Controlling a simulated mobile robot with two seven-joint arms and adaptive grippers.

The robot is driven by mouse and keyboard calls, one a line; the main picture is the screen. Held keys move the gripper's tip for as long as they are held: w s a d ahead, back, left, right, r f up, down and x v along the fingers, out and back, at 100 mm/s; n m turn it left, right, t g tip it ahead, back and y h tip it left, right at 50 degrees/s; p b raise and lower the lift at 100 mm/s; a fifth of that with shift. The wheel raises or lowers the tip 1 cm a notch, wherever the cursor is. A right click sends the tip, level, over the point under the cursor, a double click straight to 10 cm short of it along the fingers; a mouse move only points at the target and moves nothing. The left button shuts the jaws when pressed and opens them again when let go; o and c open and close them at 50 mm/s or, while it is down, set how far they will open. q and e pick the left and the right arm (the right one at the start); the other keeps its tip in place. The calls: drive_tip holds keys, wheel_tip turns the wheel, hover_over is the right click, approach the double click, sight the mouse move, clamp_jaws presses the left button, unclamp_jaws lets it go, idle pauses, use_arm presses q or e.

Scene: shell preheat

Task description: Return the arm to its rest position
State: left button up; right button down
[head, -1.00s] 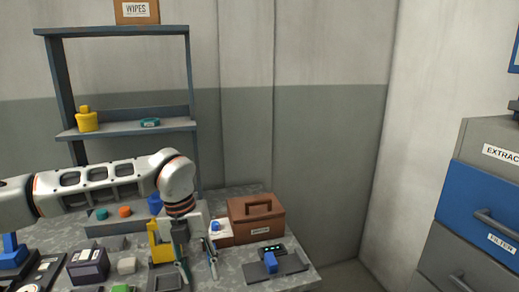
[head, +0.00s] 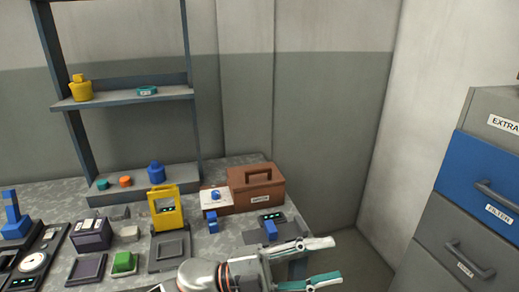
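My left gripper (head: 334,259) is at the bottom of the head view, right of centre, in front of the table's right end. Its two white-and-teal fingers point right and stand apart, with nothing visible between them. Part of my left arm shows at the bottom edge, left of the gripper. My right gripper is not in view.
The grey table (head: 225,242) holds a yellow frame device (head: 167,209), a brown box (head: 258,190), a blue piece on a dark pad (head: 290,232) and several small devices. A shelf (head: 120,101) stands behind. Drawers (head: 447,242) stand at right. Floor (head: 355,255) shows between.

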use_arm(q)
drive_tip(key=w+a+f+n+t+y, duration=0.45)
drive_tip(key=a+f+n+t, duration=0.35)
drive_tip(key=n, duration=0.2)
drive_tip(key=w+a+f+n+t+y, duration=0.3)
drive_tip(key=a+f+n+t+y, duration=0.4)
drive_tip(key=n, duration=0.3)
drive_tip(key=s+a+f+n+g+y, duration=0.1)
drive_tip(key=s+a+f+n+y, duration=0.1)
drive_tip(key=s+a+f, duration=0.3)
drive_tip(key=s+a+f+n+g+y, duration=0.1)
drive_tip(key=s+a+f, duration=0.4)
drive_tip(key=f, duration=0.5)
drive_tip(key=s+a+f+n+g+y, duration=0.2)
drive_tip(key=s+a+f+n+y, duration=0.1)
drive_tip(key=s+a+f, duration=0.2)
wheel_tip(320, 180, down, 3)
drive_tip(key=shift+a+r+y, duration=0.15)
drive_tip(key=shift+a+y, duration=0.2)
drive_tip(key=shift+a, duration=0.6)
drive_tip(key=shift+w, duration=0.1)
